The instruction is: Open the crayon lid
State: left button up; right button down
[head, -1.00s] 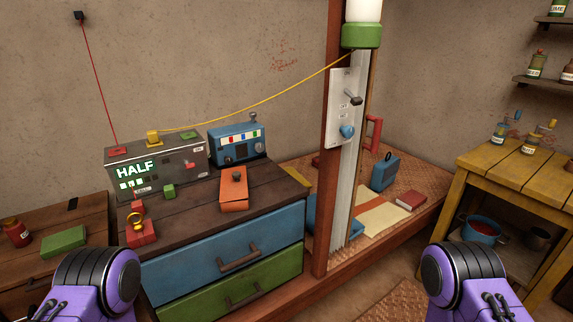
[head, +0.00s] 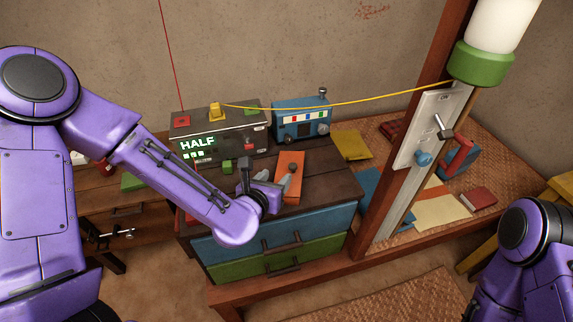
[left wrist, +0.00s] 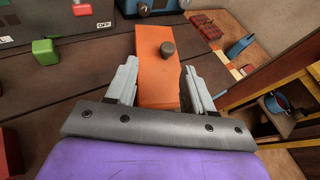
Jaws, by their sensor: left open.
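An orange box (head: 291,166) with a flat orange top and a small dark knob (left wrist: 168,48) lies on the wooden top of the drawer chest; I take it for the crayon box, and its top looks shut. My left gripper (head: 270,183) is open at the box's near left side in the head view. In the left wrist view the orange box (left wrist: 155,72) runs between the two spread fingers of the gripper (left wrist: 158,80), with the knob beyond their tips. I cannot tell whether the fingers touch it. My right gripper is out of view.
A grey HALF display box (head: 225,143) and a blue radio-like box (head: 301,120) stand behind. A small green block (left wrist: 45,51) sits left of the orange box. A wooden post (head: 380,225) and pale panel rise at right. A yellow cord crosses above.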

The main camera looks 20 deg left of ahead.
aim_at(291, 167)
pick_arm(q)
jog(key=w, duration=0.1)
jog(key=w+d, duration=0.1)
jog(key=w+f+p, duration=0.1)
jog(key=shift+w+d, duration=0.1)
jog(key=shift+d, duration=0.15)
jog(key=x, duration=0.3)
jog(key=shift+w+d+f+p, duration=0.2)
jog(key=shift+w+d+p, duration=0.1)
jog(key=shift+p, duration=0.1)
jog(key=shift+w+a+f, duration=0.15)
jog(key=shift+w+f, duration=0.05)
jog(key=shift+w, duration=0.1)
jog(key=shift+a, duration=0.15)
jog(key=shift+s+r, duration=0.15)
jog(key=shift+s, duration=0.1)
jog(key=shift+w, duration=0.15)
grip_shut()
jog(key=shift+a, duration=0.15)
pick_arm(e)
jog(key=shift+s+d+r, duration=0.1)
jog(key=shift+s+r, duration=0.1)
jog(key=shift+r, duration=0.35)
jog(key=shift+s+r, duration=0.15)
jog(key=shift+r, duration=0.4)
